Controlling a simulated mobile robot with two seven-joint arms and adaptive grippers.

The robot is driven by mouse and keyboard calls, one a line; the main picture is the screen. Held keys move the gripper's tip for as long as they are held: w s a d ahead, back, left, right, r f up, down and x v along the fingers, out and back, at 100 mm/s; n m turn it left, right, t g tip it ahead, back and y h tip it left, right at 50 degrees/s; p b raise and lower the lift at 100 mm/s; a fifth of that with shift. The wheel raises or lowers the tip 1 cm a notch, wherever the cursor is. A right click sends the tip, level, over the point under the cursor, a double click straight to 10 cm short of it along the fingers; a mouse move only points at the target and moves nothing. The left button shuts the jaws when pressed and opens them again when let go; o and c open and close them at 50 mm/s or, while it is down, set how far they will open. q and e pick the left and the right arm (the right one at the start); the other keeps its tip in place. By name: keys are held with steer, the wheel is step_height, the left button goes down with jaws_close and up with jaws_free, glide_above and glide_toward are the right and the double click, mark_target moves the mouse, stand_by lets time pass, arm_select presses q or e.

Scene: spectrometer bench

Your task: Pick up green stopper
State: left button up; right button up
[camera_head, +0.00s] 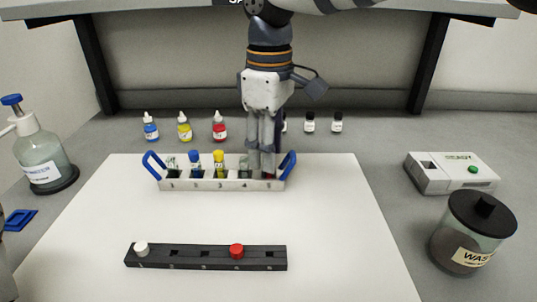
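A white rack (222,185) with blue end handles and numbered slots stands at the back of the white mat. Its left slot holds a clear vial (172,168) with dark contents; the two beside it have a blue stopper (193,156) and a yellow stopper (219,156). My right gripper (262,174) points straight down at the rack's right end, over slot 5. Its fingers are close together and cover most of that slot, where a little red shows. I cannot tell whether they grip anything. No green stopper is visible. My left gripper is not in view.
A black holder (190,262) in front carries a white stopper (141,249) and a red stopper (236,251). Dropper bottles (184,130) stand behind the rack. A meter (445,175) and waste jar (468,240) stand right, a pump bottle (42,158) left. The mat between rack and holder is clear.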

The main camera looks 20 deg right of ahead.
steer(key=shift+w, duration=0.1)
steer(key=c, duration=0.8)
